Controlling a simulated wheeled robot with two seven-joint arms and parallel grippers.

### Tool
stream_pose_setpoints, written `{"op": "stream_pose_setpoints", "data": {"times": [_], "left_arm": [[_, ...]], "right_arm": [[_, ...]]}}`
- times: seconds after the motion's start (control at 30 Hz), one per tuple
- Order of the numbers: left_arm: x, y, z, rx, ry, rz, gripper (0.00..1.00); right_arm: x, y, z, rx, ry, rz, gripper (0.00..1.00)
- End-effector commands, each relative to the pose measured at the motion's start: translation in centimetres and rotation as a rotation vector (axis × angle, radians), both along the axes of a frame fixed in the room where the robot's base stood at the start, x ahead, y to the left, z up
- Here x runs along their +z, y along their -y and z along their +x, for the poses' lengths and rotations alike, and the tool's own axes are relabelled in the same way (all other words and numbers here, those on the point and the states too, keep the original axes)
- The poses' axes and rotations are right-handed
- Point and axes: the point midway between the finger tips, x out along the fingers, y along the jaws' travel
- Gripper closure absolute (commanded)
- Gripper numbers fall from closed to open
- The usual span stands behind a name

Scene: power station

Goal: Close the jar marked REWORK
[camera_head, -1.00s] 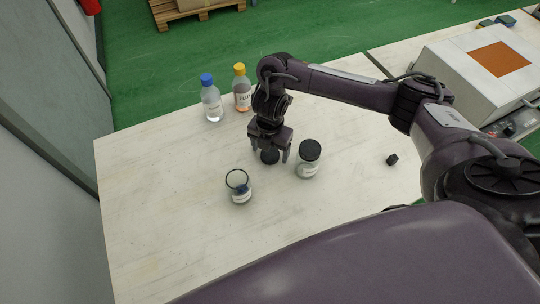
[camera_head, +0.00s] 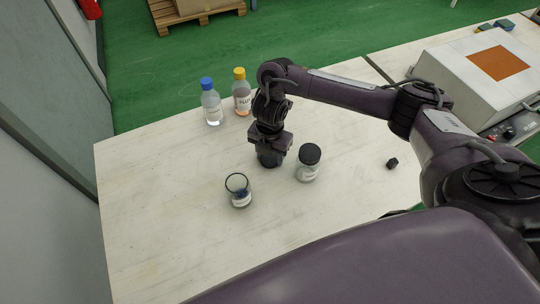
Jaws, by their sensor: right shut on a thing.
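An open glass jar (camera_head: 240,200) with a white label and something dark blue inside stands on the white table, left of centre and nearer me than the gripper. A second jar (camera_head: 307,174) with a black lid on it stands to the right of the gripper. The labels are too small to read. My right gripper (camera_head: 269,159) points down between and behind the two jars. It is shut on a black lid at the table top; the fingers hide most of the lid. My left gripper is not in view.
A blue-capped bottle (camera_head: 212,106) and a yellow-capped bottle (camera_head: 242,97) stand near the table's back edge. A small black block (camera_head: 392,163) lies to the right. A grey box with an orange panel (camera_head: 480,68) is at the far right. The front left of the table is clear.

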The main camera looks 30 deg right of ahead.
Motion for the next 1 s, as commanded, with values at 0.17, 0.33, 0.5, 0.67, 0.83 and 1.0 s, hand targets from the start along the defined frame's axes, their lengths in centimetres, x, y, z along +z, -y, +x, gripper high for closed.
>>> {"op": "stream_pose_setpoints", "data": {"times": [0.17, 0.33, 0.5, 0.67, 0.83, 1.0], "left_arm": [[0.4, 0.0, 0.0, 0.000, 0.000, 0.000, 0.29], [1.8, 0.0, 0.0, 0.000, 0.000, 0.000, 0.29], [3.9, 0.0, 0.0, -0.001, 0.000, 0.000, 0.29], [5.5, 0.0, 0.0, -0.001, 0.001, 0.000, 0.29], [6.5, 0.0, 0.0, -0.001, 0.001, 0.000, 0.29], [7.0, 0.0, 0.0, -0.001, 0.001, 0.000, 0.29]], "right_arm": [[0.8, 0.0, 0.1, 0.001, 0.002, 0.000, 0.72], [3.4, 0.1, 0.2, 0.001, 0.005, -0.001, 0.72], [8.0, 0.1, 0.3, 0.002, 0.008, -0.003, 0.72], [12.4, 0.1, 0.2, 0.001, 0.007, -0.003, 0.72], [16.0, 0.0, 0.2, 0.001, 0.006, -0.001, 0.72], [18.5, 0.0, 0.1, 0.000, 0.003, 0.000, 0.72]]}}
